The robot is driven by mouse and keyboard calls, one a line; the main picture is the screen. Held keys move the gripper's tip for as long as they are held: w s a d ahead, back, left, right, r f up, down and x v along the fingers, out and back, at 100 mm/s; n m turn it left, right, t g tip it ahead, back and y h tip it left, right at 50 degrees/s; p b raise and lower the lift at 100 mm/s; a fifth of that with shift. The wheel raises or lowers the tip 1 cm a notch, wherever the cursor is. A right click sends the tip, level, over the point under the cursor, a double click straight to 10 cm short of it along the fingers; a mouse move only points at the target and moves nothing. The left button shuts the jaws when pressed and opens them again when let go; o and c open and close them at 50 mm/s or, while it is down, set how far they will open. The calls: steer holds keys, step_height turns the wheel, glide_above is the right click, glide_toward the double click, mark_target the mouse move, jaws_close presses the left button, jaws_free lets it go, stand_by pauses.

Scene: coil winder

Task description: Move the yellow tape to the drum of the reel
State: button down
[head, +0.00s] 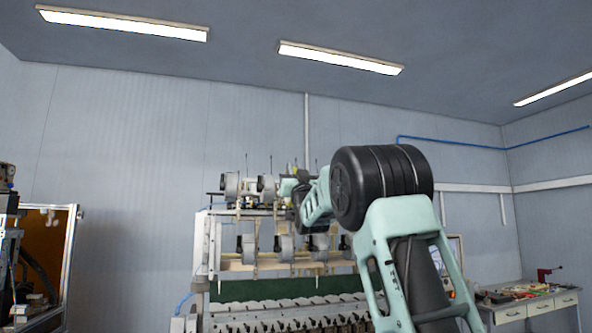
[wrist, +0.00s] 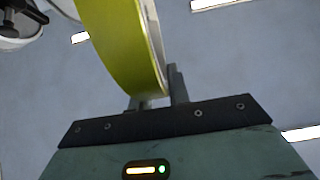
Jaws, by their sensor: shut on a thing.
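The yellow tape (wrist: 118,42) is a wide ring with a pale inner side, and its rim fills the upper middle of the wrist view. My gripper (wrist: 158,95) is shut on the near edge of this ring, with one finger on each side. In the head view, my arm reaches to the top of the winding machine, where a small yellow patch shows beside a row of grey reels (head: 231,185). The gripper's fingers are too small and covered to make out there. Part of a round grey-and-black piece (wrist: 18,22) shows at the wrist view's upper left, apart from the tape.
The coil winder (head: 240,222) has an upper row of reels and a second row (head: 284,246) below. A cabinet with an orange panel (head: 42,245) stands at left. A workbench with drawers (head: 525,308) stands at right.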

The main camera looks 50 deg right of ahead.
steer(key=shift+w+d, duration=0.1)
stand_by(0.6)
steer(key=shift+w+d+p, duration=0.55)
steer(key=shift+w+d, duration=0.1)
steer(key=shift+w, duration=0.45)
steer(key=shift+w+d+p, duration=0.5)
steer(key=shift+w+d, duration=0.2)
steer(key=shift+w, duration=0.4)
steer(key=shift+w+d+p, duration=0.55)
steer(key=shift+w+d, duration=0.1)
steer(key=shift+w, duration=0.45)
steer(key=shift+s+d, duration=0.2)
steer(key=shift+d, duration=0.1)
steer(key=shift+s+d, duration=0.2)
steer(key=shift+d, duration=0.15)
steer(key=shift+s+d+b, duration=0.15)
steer(key=shift+d+b, duration=0.1)
steer(key=shift+b, duration=0.1)
steer(key=shift+s+d, duration=0.4)
steer(key=shift+d, duration=0.25)
steer(key=shift+s+d, duration=0.1)
steer(key=shift+d, duration=0.1)
steer(key=shift+s+d, duration=0.2)
steer(key=shift+d, duration=0.1)
